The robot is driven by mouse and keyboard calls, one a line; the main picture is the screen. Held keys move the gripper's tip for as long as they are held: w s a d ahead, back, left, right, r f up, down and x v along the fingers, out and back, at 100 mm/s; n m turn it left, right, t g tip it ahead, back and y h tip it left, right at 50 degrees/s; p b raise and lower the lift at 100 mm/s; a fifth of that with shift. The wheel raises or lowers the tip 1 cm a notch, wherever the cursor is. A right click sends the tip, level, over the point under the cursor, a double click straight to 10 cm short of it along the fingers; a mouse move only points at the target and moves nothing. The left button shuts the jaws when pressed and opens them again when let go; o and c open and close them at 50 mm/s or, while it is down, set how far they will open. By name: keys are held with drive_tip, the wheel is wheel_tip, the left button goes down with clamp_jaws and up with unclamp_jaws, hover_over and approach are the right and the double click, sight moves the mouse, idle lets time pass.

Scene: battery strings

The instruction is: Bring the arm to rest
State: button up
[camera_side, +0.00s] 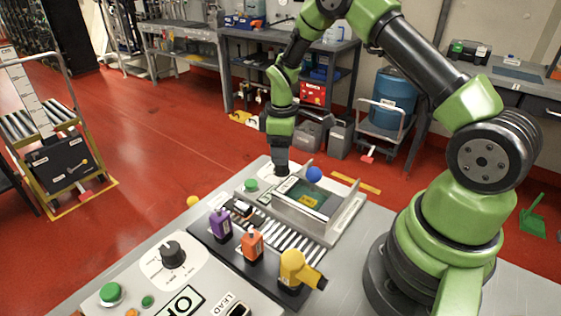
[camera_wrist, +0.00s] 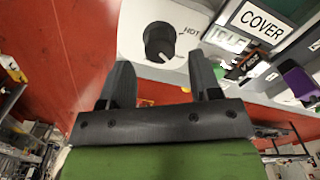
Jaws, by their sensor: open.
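My gripper (camera_side: 282,170) hangs down at the back edge of the grey workbench, beside the left side of an open-topped metal housing (camera_side: 345,212) with a blue ball (camera_side: 314,174). In the wrist view my gripper (camera_wrist: 161,70) has its two dark fingers apart, with nothing held between them. A black dial (camera_wrist: 160,42) on a white panel and a COVER label (camera_wrist: 263,22) lie beyond the fingers. How far the fingertips are from the bench surface is hard to tell.
A green button (camera_side: 250,185) is near my gripper. Another black dial view is at left (camera_side: 172,254). Red floor surrounds the bench.

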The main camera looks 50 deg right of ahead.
drive_tip(key=s+a+r+m+t, duration=0.2)
drive_tip(key=s+a+r+m, duration=0.15)
drive_tip(key=r, duration=0.65)
drive_tip(key=s+a+r+m+t, duration=0.2)
drive_tip(key=s+a+r, duration=0.15)
drive_tip(key=r, duration=0.65)
drive_tip(key=s+a+r+m+t+y, duration=0.1)
drive_tip(key=s+a+r+m, duration=0.1)
drive_tip(key=s, duration=0.5)
drive_tip(key=s+a+r+m+t+y, duration=0.1)
drive_tip(key=s+a+r+m+t, duration=0.1)
drive_tip(key=s, duration=0.4)
drive_tip(key=shift+s+a+r, duration=0.35)
drive_tip(key=shift+a+r, duration=0.25)
drive_tip(key=shift+a, duration=0.2)
